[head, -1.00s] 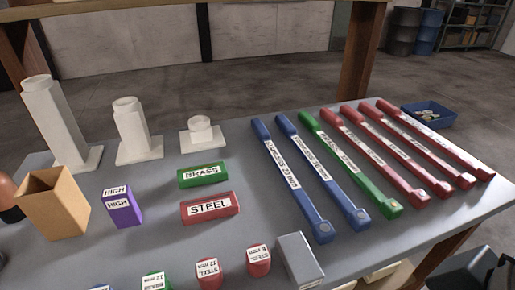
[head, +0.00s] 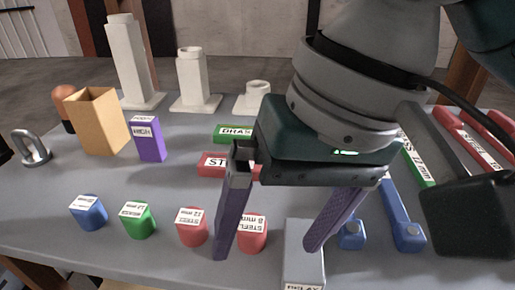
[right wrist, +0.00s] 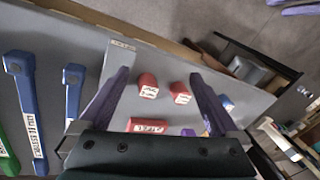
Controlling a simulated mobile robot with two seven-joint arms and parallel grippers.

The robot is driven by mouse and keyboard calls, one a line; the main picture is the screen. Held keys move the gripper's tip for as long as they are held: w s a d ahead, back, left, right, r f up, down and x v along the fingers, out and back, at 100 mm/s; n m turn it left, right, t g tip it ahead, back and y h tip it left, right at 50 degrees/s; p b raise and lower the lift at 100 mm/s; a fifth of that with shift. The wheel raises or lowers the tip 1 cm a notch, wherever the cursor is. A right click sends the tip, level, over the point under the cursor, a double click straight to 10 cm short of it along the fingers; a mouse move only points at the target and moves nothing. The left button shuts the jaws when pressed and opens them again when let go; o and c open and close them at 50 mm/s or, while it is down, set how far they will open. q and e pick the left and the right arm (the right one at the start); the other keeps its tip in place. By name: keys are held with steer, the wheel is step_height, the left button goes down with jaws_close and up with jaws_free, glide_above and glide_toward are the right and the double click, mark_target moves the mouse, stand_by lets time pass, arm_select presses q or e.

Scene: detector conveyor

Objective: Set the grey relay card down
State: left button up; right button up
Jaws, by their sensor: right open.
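The grey relay card (head: 303,262) is a grey block with a white "RELAY" label on its near end. It lies on the grey table (head: 120,190) near the front edge, with nothing gripping it. My right gripper (head: 266,250) is open and empty, its purple fingers pointing down. In the right wrist view the card (right wrist: 119,58) is beside the left finger, outside the jaws, and two red blocks show between the fingers.
Red (head: 192,226), green (head: 138,220) and blue (head: 88,212) labelled blocks line the front left. Blue bars (head: 402,222) lie right of the card. A tan open box (head: 96,122), purple block (head: 149,138) and white pillars (head: 132,65) stand behind. Bare table lies at centre left.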

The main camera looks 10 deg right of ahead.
steer(key=w+d+m+h+b, duration=0.3)
steer(key=w+d+m+b, duration=0.1)
steer(key=d, duration=0.1)
glide_above(302, 252)
steer(key=shift+g, duration=0.4)
steer(key=f, duration=0.4)
steer(key=shift+w+d, duration=0.15)
steer(key=shift+d, duration=0.2)
steer(key=f+b, duration=0.1)
steer(key=f, duration=0.1)
steer(key=f+b, duration=0.1)
steer(key=f, duration=0.2)
steer(key=shift+w+a+f, duration=0.1)
steer(key=shift+w+a, duration=0.05)
steer(key=shift+w, duration=0.05)
arm_select(q)
step_height(302, 252, down, 8)
steer(key=shift+d+r, duration=0.15)
steer(key=shift+r, duration=0.1)
arm_select(e)
jaws_close()
